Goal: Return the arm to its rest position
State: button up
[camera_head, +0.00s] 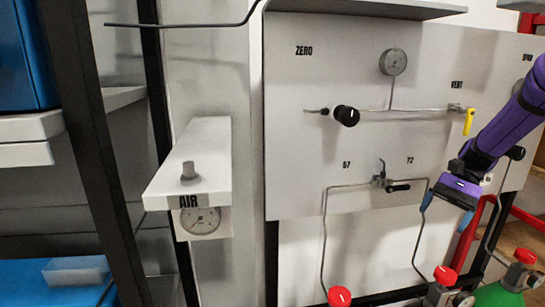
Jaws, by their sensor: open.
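My purple arm (512,122) reaches in from the right edge, in front of the grey panel (300,170). My gripper (446,209) hangs at its lower end. Its two blue fingertips are spread apart and nothing shows between them. It is near the panel's lower edge, to the right of the black-handled valve (398,188) and below the yellow-handled valve (468,122). I cannot tell how far it is from the panel or the thin tubing behind it. The rest of the arm is out of frame.
The panel carries a gauge (393,62), a black knob (346,116) and thin tubing. Red-capped cylinder valves (445,275) stand below. A white shelf (190,165) with an AIR gauge (200,220) juts out at left, beside a dark rack post (92,150).

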jog(key=s+a+r+n+t+h, duration=0.3)
jog(key=s+a+r+n+h, duration=0.15)
jog(key=s+a+r, duration=0.55)
jog(key=s+a+r+n+t+h, duration=0.1)
jog(key=s+a+r+n+t, duration=0.1)
jog(key=s, duration=0.4)
jog(key=s+a+r+n+t+h, duration=0.1)
jog(key=s+r+n+t+h, duration=0.1)
jog(key=s, duration=0.4)
jog(key=r+n+t, duration=0.1)
jog(key=t, duration=0.1)
jog(key=shift+s+a+r+n+t, duration=0.25)
jog(key=shift+s+a+n+t, duration=0.05)
jog(key=shift+a+n+t, duration=0.1)
